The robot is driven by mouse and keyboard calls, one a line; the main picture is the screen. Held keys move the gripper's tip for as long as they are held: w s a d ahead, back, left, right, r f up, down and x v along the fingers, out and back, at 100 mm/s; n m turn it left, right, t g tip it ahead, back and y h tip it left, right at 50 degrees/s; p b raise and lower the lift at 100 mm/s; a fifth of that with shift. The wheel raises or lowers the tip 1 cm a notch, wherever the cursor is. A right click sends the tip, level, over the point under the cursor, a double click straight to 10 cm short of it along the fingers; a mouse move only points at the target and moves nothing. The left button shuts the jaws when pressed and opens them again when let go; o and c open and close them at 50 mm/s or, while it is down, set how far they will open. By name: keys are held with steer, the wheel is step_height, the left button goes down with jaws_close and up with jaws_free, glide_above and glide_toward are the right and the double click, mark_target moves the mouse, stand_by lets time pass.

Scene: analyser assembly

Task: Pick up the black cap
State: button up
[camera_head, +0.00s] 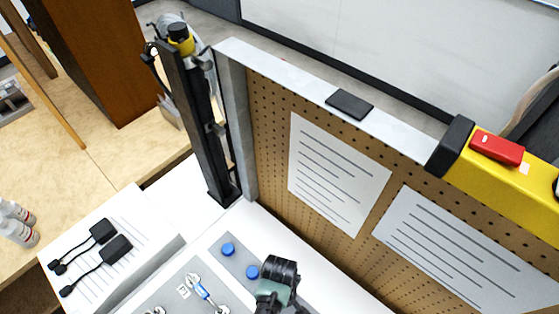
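Several black parts are in view, and I cannot tell for certain which is the black cap. A small round black cap-like piece (179,31) sits on a yellow part (183,44) at the top of the tall black stand (196,115). A black end piece (450,146) covers the left end of the yellow case (510,180) on the panel top. A flat black rectangle (349,104) lies on the panel's top edge. A dark, greenish jointed part (277,284) at the bottom edge may be my gripper, apart from these pieces; its fingers cannot be made out.
The pegboard panel (268,140) with paper sheets stands upright across the right. A red block (497,149) lies on the yellow case. Blue round pieces (228,249), a wrench (206,293) and black cabled parts (103,231) lie on the table. White bottles (18,232) stand at left.

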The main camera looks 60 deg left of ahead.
jaws_close()
stand_by(0.4)
